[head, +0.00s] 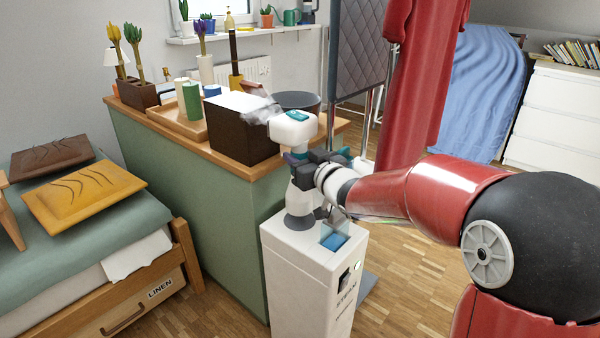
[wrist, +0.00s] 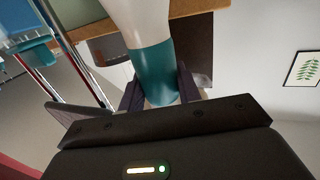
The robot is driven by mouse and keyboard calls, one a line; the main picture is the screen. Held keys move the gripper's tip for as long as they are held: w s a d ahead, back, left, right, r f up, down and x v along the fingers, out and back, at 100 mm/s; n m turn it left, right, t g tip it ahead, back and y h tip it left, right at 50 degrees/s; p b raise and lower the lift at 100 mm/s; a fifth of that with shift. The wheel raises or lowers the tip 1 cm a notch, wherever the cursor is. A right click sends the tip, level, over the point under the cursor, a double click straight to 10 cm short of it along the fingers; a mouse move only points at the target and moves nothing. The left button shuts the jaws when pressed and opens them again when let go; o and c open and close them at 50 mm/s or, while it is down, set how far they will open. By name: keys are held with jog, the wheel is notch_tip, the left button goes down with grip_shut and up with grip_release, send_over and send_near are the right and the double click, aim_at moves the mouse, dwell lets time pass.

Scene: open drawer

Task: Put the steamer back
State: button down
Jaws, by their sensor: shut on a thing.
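The steamer (head: 293,130) has a white head with a teal top patch, and pale steam drifts from its left side. My gripper (head: 300,160) is shut on it below the head; in the wrist view the fingers (wrist: 160,90) close around the teal grip (wrist: 154,65) of its white body. The steamer is about upright. Directly below stands a white stand (head: 315,275) marked STEAM, with a blue window on top. A white, grey-footed part (head: 301,203) sits on the stand under my gripper; whether the steamer touches it is hard to tell.
A red robe (head: 420,80) hangs close behind my arm, beside a quilted board (head: 357,45). The green cabinet (head: 190,200) is close left of the stand, with a dark box (head: 243,135) and dark bowl (head: 298,100) on top. Floor shows right of the stand.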

jog(key=shift+f, duration=1.6)
jog(key=shift+f+b, duration=0.15)
jog(key=shift+b, duration=0.15)
jog(key=c, duration=1)
grip_release()
